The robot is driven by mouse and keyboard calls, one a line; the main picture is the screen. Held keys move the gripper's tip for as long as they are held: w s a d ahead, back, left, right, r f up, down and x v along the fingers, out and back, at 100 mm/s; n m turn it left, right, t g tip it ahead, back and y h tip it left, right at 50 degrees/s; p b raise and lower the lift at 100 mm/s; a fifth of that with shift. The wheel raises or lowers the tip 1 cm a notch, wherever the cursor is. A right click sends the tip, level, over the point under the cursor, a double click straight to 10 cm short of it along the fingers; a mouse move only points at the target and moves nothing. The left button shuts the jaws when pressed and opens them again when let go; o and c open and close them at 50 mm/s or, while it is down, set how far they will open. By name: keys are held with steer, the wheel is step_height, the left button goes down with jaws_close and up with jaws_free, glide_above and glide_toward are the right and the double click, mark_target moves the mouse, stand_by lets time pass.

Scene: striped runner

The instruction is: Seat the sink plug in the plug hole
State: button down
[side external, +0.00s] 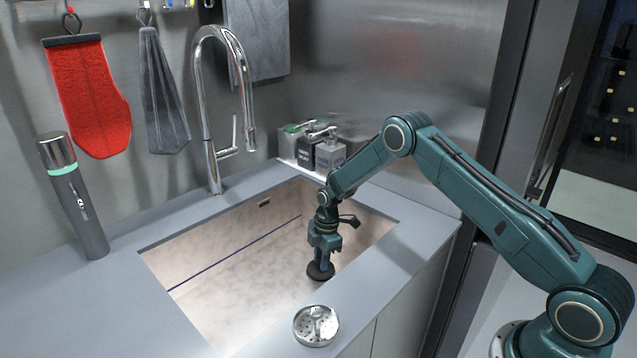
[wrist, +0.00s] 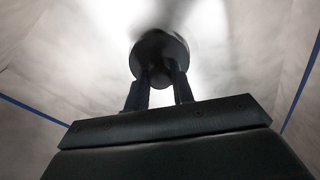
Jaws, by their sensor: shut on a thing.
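The sink plug, a dark round disc with a knob, shows in the side view (side external: 320,272) low inside the sink's right part and in the wrist view (wrist: 150,45). My gripper (side external: 322,259) points down into the basin and is shut on the plug's knob. In the wrist view, its two dark fingers (wrist: 158,88) stand on either side of the knob. The sink (side external: 235,263) is a pale, marbled basin. I do not see the plug hole in either view. I cannot tell whether the disc touches the basin floor.
A round steel strainer (side external: 316,326) lies on the front counter edge. A tall chrome faucet (side external: 206,110) stands behind the sink. Soap bottles (side external: 329,153) stand at the back corner. A grey cylinder (side external: 78,205) stands at left. A red mitt (side external: 88,95) and grey cloths hang on the wall.

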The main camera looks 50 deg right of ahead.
steer(key=shift+f, duration=0.75)
steer(key=shift+f, duration=0.15)
steer(key=c, duration=1.2)
jaws_free()
steer(key=shift+r, duration=0.2)
steer(key=shift+s+d+r, duration=0.1)
steer(key=shift+d+r, duration=0.15)
steer(key=shift+r, duration=1.75)
steer(key=shift+s+d+r, duration=0.1)
steer(key=shift+d+r, duration=0.1)
steer(key=shift+r, duration=1.75)
steer(key=shift+s+d+r, duration=0.1)
steer(key=shift+d+r, duration=0.15)
steer(key=shift+r, duration=1.75)
